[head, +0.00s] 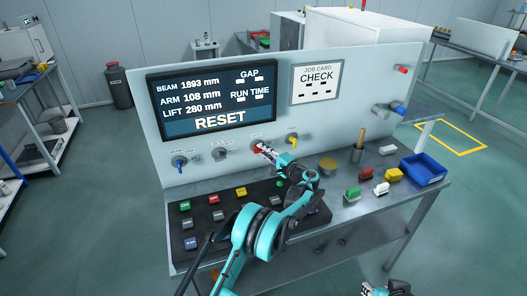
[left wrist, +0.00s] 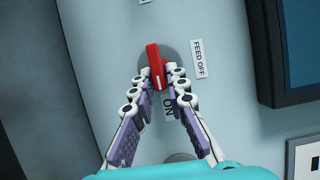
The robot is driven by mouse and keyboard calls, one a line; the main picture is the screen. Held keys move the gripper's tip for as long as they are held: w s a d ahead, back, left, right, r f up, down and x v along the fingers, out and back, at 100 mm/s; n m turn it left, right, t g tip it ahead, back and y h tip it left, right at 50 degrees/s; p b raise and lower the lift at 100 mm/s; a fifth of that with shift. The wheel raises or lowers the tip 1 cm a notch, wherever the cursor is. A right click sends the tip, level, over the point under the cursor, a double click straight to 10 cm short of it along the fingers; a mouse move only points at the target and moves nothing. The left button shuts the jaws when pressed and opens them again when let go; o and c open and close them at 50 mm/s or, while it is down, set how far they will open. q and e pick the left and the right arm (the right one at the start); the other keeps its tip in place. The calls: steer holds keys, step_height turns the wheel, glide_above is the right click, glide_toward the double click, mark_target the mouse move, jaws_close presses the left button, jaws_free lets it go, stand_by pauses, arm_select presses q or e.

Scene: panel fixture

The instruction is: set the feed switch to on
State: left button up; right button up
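The feed switch is a red handle on a round grey base on the panel; in the head view (head: 258,148) it is partly covered by my gripper. In the left wrist view the red handle (left wrist: 154,60) lies between the labels "FEED OFF" (left wrist: 198,58) and "ON" (left wrist: 169,107). Its white-marked end points down, toward "ON". My left gripper (head: 266,150) has its fingertips on both sides of the handle and appears closed on it; it also shows in the left wrist view (left wrist: 158,76). My right gripper (head: 386,288) is only partly in view at the bottom edge.
Blue (head: 180,162), grey (head: 219,154) and yellow (head: 292,139) knobs flank the switch. A display (head: 208,98) reads "RESET". A button box (head: 215,225) lies below. A blue bin (head: 423,169), a cup and loose blocks stand on the bench to the right.

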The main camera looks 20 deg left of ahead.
arm_select(q)
steer(key=shift+o, duration=1.2)
steer(key=v, duration=1.2)
steer(key=shift+f, duration=0.15)
